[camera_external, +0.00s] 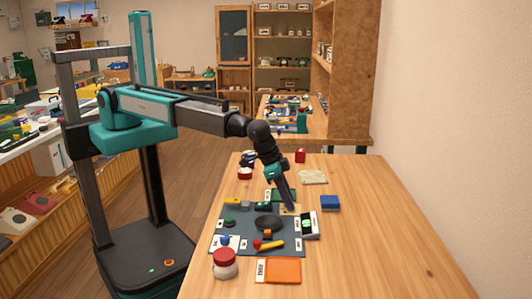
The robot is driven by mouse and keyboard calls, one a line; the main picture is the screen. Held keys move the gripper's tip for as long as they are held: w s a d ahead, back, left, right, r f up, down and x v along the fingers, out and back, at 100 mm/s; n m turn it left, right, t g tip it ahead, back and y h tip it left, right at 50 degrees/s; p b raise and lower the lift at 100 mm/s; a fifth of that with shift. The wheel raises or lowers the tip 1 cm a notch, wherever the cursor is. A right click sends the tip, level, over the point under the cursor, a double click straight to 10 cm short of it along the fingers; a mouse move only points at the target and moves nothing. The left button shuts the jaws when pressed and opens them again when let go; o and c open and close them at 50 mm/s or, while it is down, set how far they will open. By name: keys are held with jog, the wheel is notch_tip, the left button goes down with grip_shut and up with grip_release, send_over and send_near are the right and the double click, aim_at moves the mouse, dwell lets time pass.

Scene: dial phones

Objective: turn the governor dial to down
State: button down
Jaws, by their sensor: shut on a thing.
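A dark grey panel (230,217) lies on the wooden table and bears several small controls. A yellow lever with a red end (269,245) lies nearer the front.
A blue box (330,202), an orange tray (279,271) and a red-topped jar (225,263) are around the panel. The table's right side is clear.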

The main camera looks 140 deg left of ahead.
jog(key=m, duration=0.2)
jog(key=m+h+b, duration=0.1)
jog(key=m, duration=0.2)
jog(key=shift+s+a+t+h, duration=0.1)
jog(key=shift+a+t+h, duration=0.1)
jog(key=shift+t+h, duration=0.15)
jog(key=shift+m+b, duration=0.3)
jog(key=c, duration=1.6)
grip_release()
jog(key=shift+o, duration=0.2)
jog(key=b+v, duration=0.2)
jog(key=v, duration=1.1)
jog(key=shift+s+r, duration=0.3)
jog(key=shift+r, duration=0.05)
jog(key=shift+b, duration=0.3)
